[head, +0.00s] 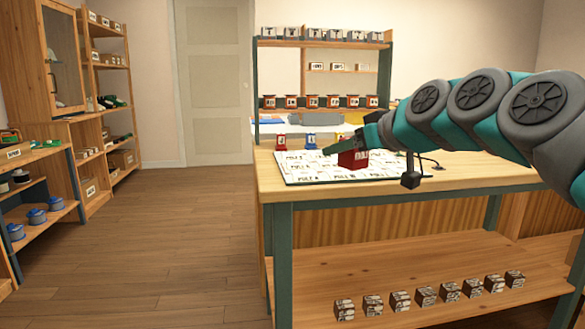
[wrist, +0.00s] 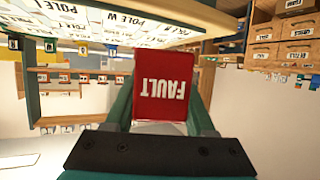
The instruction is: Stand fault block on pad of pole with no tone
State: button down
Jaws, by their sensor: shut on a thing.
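The red fault block (head: 353,159) is held by my gripper (head: 368,140) over the right part of the white board on the bench in the head view. In the wrist view the fault block (wrist: 160,87) shows its white FAULT lettering upside down between the green fingers of my gripper (wrist: 160,100). The board of pole pads (head: 310,173) carries printed pole labels, mostly too small to read. I cannot tell whether the block touches the board.
A red phone (head: 281,142) and a blue phone (head: 310,141) stand behind the board. A black item (head: 410,175) is at the bench's front edge. Several small printed blocks (head: 425,296) line the lower shelf (head: 300,290). Open wooden floor (head: 170,260) lies to the left.

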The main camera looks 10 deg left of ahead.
send_over(297, 170)
jog(key=shift+s+f, duration=0.1)
jog(key=shift+f, duration=2.4)
jog(key=shift+f+b, duration=0.2)
jog(key=shift+b, duration=0.2)
jog(key=shift+c, duration=1.3)
grip_release()
